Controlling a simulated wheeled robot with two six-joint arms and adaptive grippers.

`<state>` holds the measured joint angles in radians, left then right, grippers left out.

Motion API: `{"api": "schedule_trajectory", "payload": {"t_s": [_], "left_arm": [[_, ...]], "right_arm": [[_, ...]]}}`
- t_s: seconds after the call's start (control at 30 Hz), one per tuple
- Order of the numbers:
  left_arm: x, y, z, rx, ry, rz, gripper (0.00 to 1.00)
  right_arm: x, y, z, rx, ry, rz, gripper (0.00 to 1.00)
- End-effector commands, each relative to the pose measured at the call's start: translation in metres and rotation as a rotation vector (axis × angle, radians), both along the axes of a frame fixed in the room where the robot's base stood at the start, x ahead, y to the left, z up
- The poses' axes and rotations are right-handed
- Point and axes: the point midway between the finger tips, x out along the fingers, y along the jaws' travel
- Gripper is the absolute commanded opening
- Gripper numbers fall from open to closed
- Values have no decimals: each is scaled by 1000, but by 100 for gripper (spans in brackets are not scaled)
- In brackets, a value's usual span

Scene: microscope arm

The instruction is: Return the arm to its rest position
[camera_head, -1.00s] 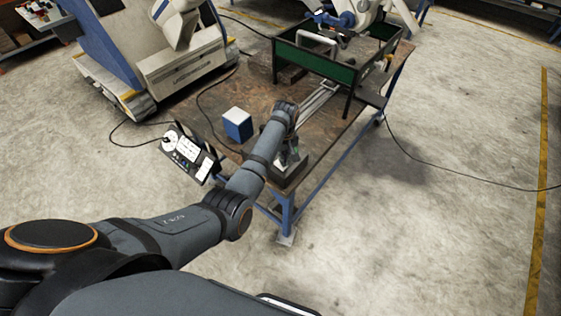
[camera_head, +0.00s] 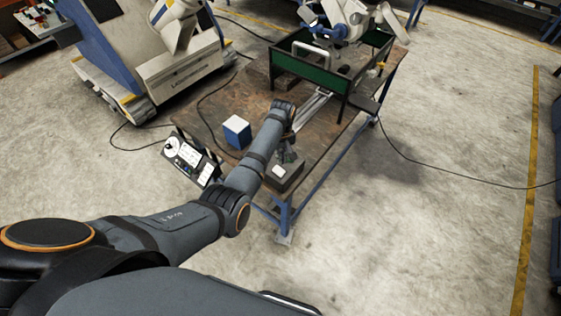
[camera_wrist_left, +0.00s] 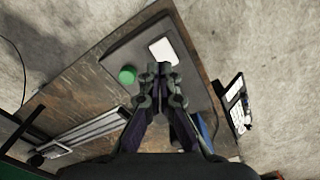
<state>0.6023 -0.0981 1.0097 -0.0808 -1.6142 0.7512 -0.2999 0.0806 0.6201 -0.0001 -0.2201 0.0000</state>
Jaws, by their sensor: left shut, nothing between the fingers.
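A white and blue jointed arm (camera_head: 345,14) stands at the far end of the workbench, its lower part above a green-sided frame. A dark control box (camera_head: 286,178) sits at the near corner of the bench. In the left wrist view it carries a round green button (camera_wrist_left: 127,75) and a white square pad (camera_wrist_left: 163,51). My left gripper (camera_head: 290,156) is over this box. In the left wrist view its fingertips (camera_wrist_left: 158,70) are together and empty, between the green button and the white pad. I cannot tell whether they touch the box. My right gripper is not in view.
A blue and white box (camera_head: 237,132) stands on the bench, left of my arm. A panel with dials and labels (camera_head: 192,158) hangs at the bench's left edge. The green-sided frame (camera_head: 325,70) fills the far end. Open floor lies to the right.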

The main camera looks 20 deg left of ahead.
Motion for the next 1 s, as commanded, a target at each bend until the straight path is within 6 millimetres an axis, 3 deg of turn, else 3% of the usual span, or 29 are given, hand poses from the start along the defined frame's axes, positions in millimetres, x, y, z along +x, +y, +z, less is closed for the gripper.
{"api": "schedule_trajectory", "payload": {"t_s": [0.23, 0.33, 0.47, 0.57, 0.7, 1.0], "left_arm": [[-1, 1, -1, 1, -1, -2, 0], [-15, 10, -11, 4, -15, -29, 0], [-62, 38, -28, 27, -69, -137, 0], [-110, 57, -28, 61, -122, -259, 0], [-160, 71, -13, 106, -174, -405, 0], [-230, 76, 28, 164, -235, -624, 0]], "right_arm": [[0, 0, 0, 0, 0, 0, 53], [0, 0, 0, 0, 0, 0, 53], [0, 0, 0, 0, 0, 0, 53], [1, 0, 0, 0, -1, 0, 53], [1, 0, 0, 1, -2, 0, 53], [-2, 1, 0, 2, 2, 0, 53]]}}
